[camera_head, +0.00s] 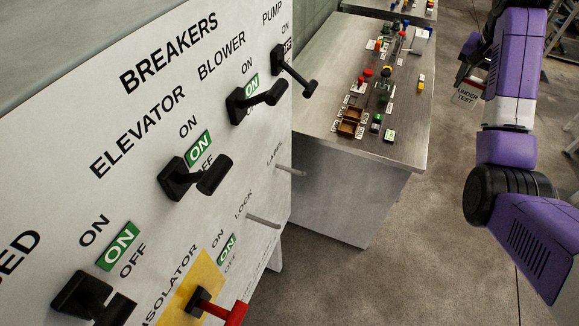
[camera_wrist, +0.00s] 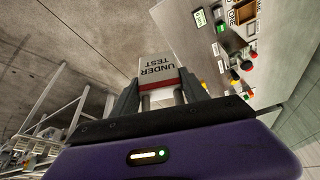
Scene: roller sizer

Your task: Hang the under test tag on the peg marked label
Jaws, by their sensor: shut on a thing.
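The under test tag (camera_head: 466,96) is a pale card with dark lettering and a red band, at the upper right in the head view. My gripper (camera_head: 471,80) is shut on its red-banded end. In the wrist view the tag (camera_wrist: 158,69) sticks out beyond my gripper (camera_wrist: 161,92), its lettering upside down. The peg marked label (camera_head: 290,171) is a bare grey rod on the right part of the breaker panel. The tag is well apart from it, to the right and above in the picture.
The breaker panel (camera_head: 60,180) carries several black levers and a red isolator lever (camera_head: 232,314). A similar lock peg (camera_head: 263,221) sits below the label peg. A metal control desk (camera_head: 408,148) with buttons stands behind. Open floor (camera_head: 370,270) lies between panel and arm.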

